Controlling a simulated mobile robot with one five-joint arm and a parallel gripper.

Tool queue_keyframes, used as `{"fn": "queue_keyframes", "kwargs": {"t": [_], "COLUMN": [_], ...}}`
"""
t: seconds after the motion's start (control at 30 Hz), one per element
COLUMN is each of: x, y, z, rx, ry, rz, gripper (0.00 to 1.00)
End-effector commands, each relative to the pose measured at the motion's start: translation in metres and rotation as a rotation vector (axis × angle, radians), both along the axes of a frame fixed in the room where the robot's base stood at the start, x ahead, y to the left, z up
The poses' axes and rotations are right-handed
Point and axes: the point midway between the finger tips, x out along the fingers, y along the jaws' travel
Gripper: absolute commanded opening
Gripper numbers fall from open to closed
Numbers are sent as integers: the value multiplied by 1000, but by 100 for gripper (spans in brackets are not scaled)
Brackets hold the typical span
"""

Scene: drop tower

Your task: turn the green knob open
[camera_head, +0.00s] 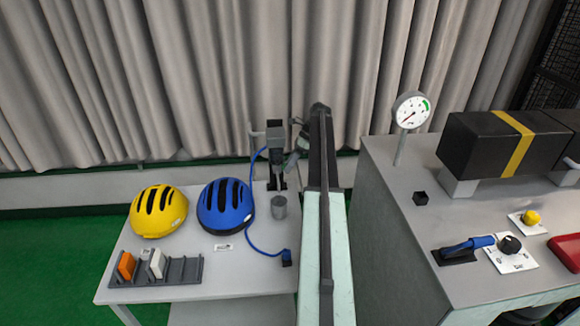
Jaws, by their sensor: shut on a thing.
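I can make out no green knob in this view. A grey upright device (275,148) stands at the back right of the left table, with a blue cable running from it. My arm (324,215) reaches forward between the two tables and bends down at its far end. My gripper (296,152) is small and dark there, close to the right side of the device. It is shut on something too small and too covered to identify. A dial gauge (411,110) with a green zone stands on the right table.
The left table (130,268) holds a yellow helmet (158,210), a blue helmet (226,206), a grey cylinder (280,207) and a slotted rack (185,270). The right table (405,240) holds a blue-handled lever (468,245), a black dial (510,244), a yellow button (531,217) and a black box (480,145).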

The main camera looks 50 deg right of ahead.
Motion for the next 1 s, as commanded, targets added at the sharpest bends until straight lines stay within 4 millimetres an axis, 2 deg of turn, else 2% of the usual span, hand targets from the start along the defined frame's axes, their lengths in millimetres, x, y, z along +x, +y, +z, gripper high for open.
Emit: {"fn": "queue_keyframes", "kwargs": {"t": [0.6, 0.63, 0.7, 1.0], "x": [0, 0, 0, 0], "y": [0, 0, 0, 0], "z": [0, 0, 0, 1], "rx": [24, 24, 24, 25], "ry": [35, 35, 35, 32], "rz": [1, 1, 0, 0], "gripper": [0, 36, 56, 56]}}
